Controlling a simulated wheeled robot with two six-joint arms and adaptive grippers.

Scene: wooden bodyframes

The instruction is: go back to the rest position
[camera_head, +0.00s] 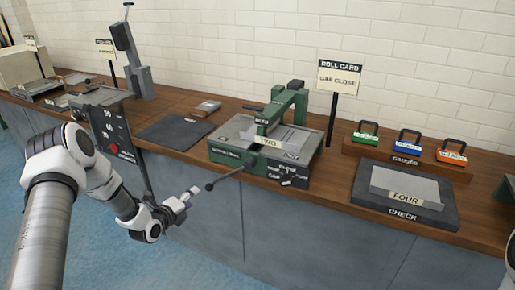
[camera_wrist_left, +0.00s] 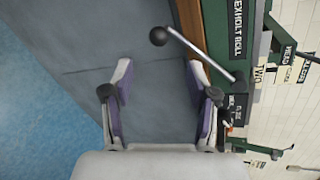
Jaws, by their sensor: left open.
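My left arm reaches in from the left in the head view, and its gripper (camera_head: 190,196) hangs in front of the bench, near the ball-ended lever (camera_head: 228,178) of the green machine. In the left wrist view the gripper (camera_wrist_left: 160,85) is open, its two fingers apart with nothing between them. The lever's dark ball (camera_wrist_left: 158,36) shows beyond the fingertips, apart from them. The green machine (camera_head: 217,153) holds a plate marked TWO (camera_head: 267,141). My right gripper is out of view; only a sliver of white arm shows at the right edge.
The wooden bench (camera_head: 335,190) runs along the brick wall. A dark CHECK pad (camera_head: 365,190) carries a plate marked FOUR (camera_head: 405,183). Several coloured gauges stand on a wooden block (camera_head: 400,153). A dark numbered panel (camera_head: 117,135) stands beside my left arm. The blue floor in front is clear.

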